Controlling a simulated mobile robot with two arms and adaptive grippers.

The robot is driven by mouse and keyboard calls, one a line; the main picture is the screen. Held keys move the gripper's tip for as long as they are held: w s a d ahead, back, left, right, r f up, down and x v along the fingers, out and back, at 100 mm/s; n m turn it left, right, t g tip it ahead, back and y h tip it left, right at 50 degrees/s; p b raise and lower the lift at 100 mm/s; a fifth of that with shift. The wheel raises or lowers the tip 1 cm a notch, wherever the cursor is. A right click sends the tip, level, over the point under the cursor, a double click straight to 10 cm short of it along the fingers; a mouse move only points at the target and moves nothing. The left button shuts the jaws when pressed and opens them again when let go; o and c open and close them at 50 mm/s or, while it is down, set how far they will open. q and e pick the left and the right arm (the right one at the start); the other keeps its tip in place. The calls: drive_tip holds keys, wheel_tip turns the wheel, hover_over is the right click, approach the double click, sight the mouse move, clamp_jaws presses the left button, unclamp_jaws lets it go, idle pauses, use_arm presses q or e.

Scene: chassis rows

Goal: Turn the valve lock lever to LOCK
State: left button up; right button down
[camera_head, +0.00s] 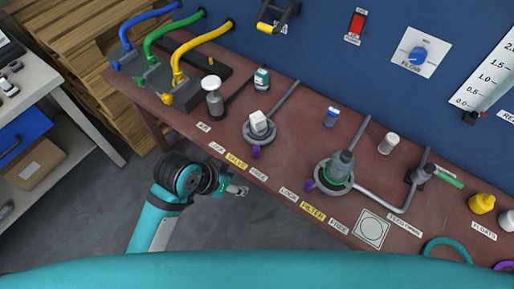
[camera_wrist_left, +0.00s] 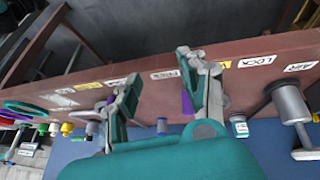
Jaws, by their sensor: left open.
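The valve lock lever is a small purple knob (camera_head: 255,152) at the front of a grey ring (camera_head: 270,137) with a white block on top. It points towards the FREE label (camera_head: 258,174), away from the LOCK label (camera_head: 217,148). My left gripper (camera_head: 238,190) is in front of the table edge, near the VALVE and FREE labels. In the left wrist view the gripper (camera_wrist_left: 160,88) is open and empty. A purple lever (camera_wrist_left: 187,103) shows between its fingers, close to the right finger; I cannot tell whether they touch. My right gripper is not in view.
A second ring (camera_head: 333,188) with a purple lever (camera_head: 310,185) and its own LOCK, FILTER and FREE labels stands to the right. A grey pump-like cylinder (camera_head: 214,100) stands to the left. Rods lie behind both rings. The floor before the table is clear.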

use_arm(q)
drive_tip(key=w+d+r+m+g, duration=0.1)
drive_tip(key=w+d+r+m, duration=0.2)
drive_tip(key=d+r+m, duration=0.4)
wheel_tip(320, 180, up, 9)
drive_tip(key=m+g+y, duration=0.2)
drive_tip(key=m+y, duration=0.3)
hover_over(257, 147)
wheel_tip(257, 147, down, 18)
drive_tip(key=shift+r+p, duration=0.2)
drive_tip(key=shift+p, duration=0.85)
clamp_jaws()
